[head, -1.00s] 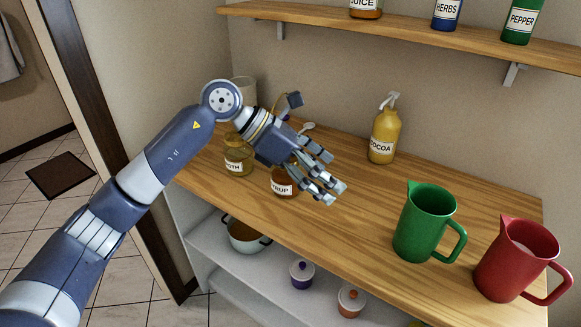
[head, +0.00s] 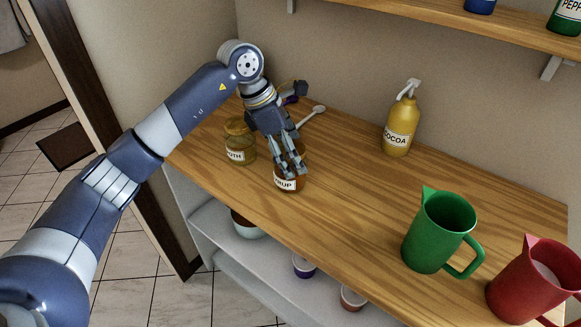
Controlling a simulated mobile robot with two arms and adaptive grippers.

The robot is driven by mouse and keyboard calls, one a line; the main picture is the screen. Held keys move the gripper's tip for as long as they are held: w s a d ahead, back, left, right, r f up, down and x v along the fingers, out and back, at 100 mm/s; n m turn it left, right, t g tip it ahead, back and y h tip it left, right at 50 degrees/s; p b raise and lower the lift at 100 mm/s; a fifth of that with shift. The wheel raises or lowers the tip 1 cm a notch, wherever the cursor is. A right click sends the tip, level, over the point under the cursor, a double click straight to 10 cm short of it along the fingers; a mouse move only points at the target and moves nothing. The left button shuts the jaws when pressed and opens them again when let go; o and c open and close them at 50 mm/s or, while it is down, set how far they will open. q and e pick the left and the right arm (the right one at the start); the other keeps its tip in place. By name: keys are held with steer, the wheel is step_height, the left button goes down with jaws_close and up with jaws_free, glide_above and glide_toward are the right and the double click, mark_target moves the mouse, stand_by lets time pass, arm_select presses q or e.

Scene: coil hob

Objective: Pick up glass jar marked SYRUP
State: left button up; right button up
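The glass jar marked SYRUP (head: 286,184) stands upright on the wooden counter near its front edge, with brown contents. Its label is partly covered, so only the end of the word shows. My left gripper (head: 291,172) points down over the jar, its fingers overlapping the jar's upper part in the view. The fingers hide the lid and much of the body. I cannot tell whether they touch the jar or how far apart they are. My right gripper is out of view.
A jar with a label ending in OTH (head: 239,146) stands close left of the syrup jar. A spoon (head: 311,116) lies behind. A yellow COCOA bottle (head: 398,128), a green jug (head: 437,232) and a red jug (head: 530,285) stand to the right. The counter (head: 350,195) between is clear.

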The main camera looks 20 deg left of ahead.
arm_select(q)
steer(key=x, duration=0.2)
steer(key=shift+d+f+p, duration=0.15)
steer(key=shift+f+p, duration=0.05)
steer(key=shift+p, duration=0.1)
steer(key=shift+w+d+f, duration=0.1)
steer(key=shift+w+f, duration=0.05)
steer(key=shift+f, duration=0.3)
steer(key=shift+c, duration=0.4)
steer(key=c, duration=1.6)
steer(key=shift+o, duration=0.2)
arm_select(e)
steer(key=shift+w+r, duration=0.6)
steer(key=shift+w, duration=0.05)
arm_select(q)
steer(key=shift+w+r, duration=0.1)
steer(key=shift+r, duration=0.15)
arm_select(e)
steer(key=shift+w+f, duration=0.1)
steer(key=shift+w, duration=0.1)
